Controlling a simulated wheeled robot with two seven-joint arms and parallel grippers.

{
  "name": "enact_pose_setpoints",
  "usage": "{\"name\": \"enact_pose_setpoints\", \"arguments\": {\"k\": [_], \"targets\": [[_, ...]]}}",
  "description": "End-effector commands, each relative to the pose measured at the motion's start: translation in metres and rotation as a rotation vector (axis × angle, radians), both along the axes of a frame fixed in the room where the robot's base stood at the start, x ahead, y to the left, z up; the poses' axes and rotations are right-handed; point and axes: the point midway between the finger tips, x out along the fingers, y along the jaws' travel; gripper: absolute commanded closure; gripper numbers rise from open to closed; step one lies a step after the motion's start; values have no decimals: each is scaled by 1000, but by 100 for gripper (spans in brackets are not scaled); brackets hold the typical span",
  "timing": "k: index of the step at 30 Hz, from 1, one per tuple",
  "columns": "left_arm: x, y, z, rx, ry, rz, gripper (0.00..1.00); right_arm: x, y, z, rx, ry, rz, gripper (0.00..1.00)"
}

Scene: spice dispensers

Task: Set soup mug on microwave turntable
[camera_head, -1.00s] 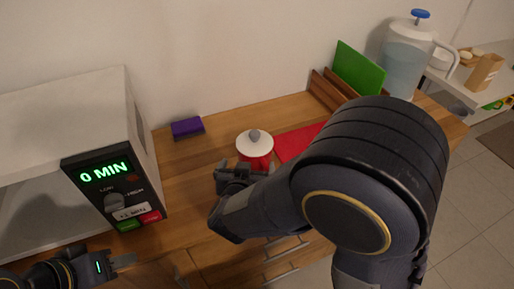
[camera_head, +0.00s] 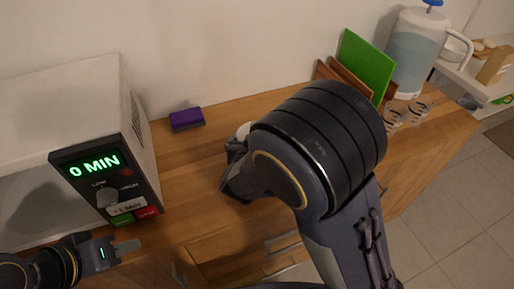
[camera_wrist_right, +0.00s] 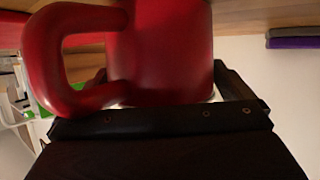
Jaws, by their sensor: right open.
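The red soup mug (camera_wrist_right: 165,50) fills the upper middle of the right wrist view, its handle to the left. In the head view my right arm hides nearly all of it; only a bit of its white lid (camera_head: 243,130) shows. My right gripper (camera_wrist_right: 165,82) is open, with a finger on each side of the mug body; contact cannot be told. In the head view this gripper (camera_head: 232,160) is partly hidden. The microwave (camera_head: 75,115) stands at the left, reading 0 MIN; its turntable is not visible. My left gripper (camera_head: 126,247) is below its front, its jaw opening unclear.
A purple sponge (camera_head: 187,119) lies on the wooden counter (camera_head: 185,190) near the wall. A green board (camera_head: 361,66) in a rack, glasses (camera_head: 393,121) and a water pitcher (camera_head: 416,55) stand at the right. Counter between microwave and mug is clear.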

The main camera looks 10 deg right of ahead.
Motion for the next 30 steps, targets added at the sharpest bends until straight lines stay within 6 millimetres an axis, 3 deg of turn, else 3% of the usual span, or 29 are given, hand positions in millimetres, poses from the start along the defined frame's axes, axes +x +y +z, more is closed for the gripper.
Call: {"name": "enact_pose_setpoints", "arguments": {"k": [5,22,30], "targets": [[0,0,0,0,0,0,64,0,0,0,0,0,0,1],[0,0,0,0,0,0,64,0,0,2,1,-3,-1,76],[0,0,2,0,0,0,64,0,0,5,2,-4,-1,77]]}}
